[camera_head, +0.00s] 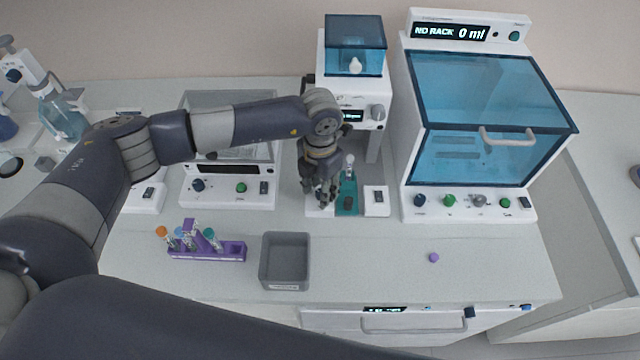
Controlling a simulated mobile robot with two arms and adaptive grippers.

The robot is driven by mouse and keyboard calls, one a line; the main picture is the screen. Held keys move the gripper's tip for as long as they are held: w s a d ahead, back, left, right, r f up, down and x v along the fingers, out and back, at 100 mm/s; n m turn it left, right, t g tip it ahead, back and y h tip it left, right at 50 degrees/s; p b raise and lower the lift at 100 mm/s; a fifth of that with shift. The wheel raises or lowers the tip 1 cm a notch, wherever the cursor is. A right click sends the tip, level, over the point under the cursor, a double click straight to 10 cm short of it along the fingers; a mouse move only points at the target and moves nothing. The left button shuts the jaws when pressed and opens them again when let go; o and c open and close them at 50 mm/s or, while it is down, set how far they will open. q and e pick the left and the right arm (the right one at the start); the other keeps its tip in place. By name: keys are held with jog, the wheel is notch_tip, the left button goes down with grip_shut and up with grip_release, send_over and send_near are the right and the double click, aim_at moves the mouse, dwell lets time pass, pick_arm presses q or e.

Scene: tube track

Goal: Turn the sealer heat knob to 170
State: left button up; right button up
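The narrow white device (385,75) with a blue-tinted top, at the back centre, appears to be the sealer. A small lit display (352,115) is on its front, too small to read. A grey round knob (377,112) is just right of the display; its setting cannot be read. My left gripper (320,198) points down in front of the device, below and left of the knob and apart from it. Its fingers are dark and small, so I cannot tell whether they are open. A teal slide (347,198) lies beside it. My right gripper is not in view.
A large blue-windowed cabinet (480,100) reading "NO RACK 0 ml" stands at right. Another white device (228,190) is behind my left arm. A purple tube rack (208,252), a grey bin (285,262) and a purple cap (433,257) are in front. The front right counter is mostly clear.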

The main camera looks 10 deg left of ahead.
pick_arm(q)
grip_shut()
jog(key=shift+f+m+b, duration=0.2)
jog(key=shift+m+b, duration=0.2)
jog(key=shift+b, duration=0.55)
jog(key=m+b, duration=0.8)
jog(key=b, duration=0.5)
jog(key=shift+m+b, duration=0.3)
jog(key=shift+m, duration=0.1)
jog(key=shift+r+m+b, duration=0.2)
jog(key=shift+m+b, duration=0.9)
grip_release()
